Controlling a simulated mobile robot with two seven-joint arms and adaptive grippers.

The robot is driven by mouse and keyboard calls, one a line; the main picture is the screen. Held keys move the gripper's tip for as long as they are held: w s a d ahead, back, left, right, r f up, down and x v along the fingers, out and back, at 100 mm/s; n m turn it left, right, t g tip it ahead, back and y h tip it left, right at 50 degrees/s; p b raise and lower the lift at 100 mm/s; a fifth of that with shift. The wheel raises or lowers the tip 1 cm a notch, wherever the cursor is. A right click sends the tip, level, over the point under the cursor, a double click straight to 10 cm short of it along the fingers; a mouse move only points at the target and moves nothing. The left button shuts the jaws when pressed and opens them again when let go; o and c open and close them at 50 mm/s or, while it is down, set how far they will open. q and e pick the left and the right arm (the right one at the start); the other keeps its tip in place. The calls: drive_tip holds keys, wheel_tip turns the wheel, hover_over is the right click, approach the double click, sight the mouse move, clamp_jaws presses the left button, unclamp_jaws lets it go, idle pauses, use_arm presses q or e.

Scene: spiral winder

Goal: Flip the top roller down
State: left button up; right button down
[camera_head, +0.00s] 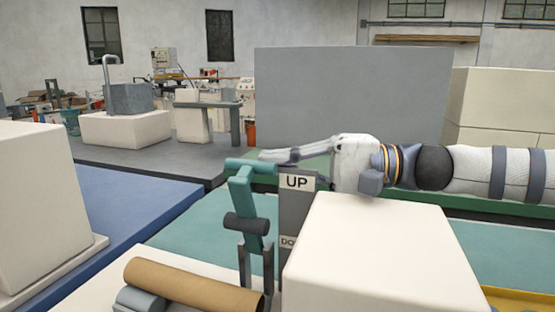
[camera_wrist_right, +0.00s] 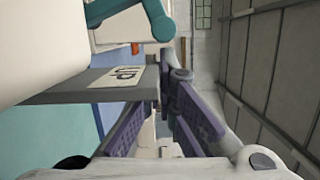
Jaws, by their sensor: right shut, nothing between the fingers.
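A teal lever arm (camera_head: 243,200) stands upright at the middle of the head view. It has a teal cross bar (camera_head: 245,166) at its top and a dark roller (camera_head: 246,223) lower down. A grey panel with an UP label (camera_head: 297,182) stands just right of it, with a partly hidden label below. My right gripper (camera_head: 268,156) comes in from the right above the panel. It is shut and empty, its fingertips close to the bar's right end; contact is unclear. The teal bar (camera_wrist_right: 160,20) and panel (camera_wrist_right: 72,88) also show in the wrist view. My left gripper is out of view.
A cream box-shaped housing (camera_head: 375,255) stands right of the panel, below my right arm. A brown roll (camera_head: 195,285) and a grey cylinder (camera_head: 150,302) lie at lower left. A tall grey partition (camera_head: 350,95) stands behind. The space left of the lever looks clear.

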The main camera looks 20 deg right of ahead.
drive_tip(key=shift+s+a+r+n, duration=0.15)
drive_tip(key=shift+s+a+n, duration=0.35)
drive_tip(key=shift+s+n, duration=0.2)
drive_tip(key=shift+d, duration=0.15)
drive_tip(key=v, duration=1.1)
drive_tip(key=shift+s+d+r, duration=0.2)
drive_tip(key=shift+d+r, duration=0.05)
drive_tip(key=shift+d, duration=0.15)
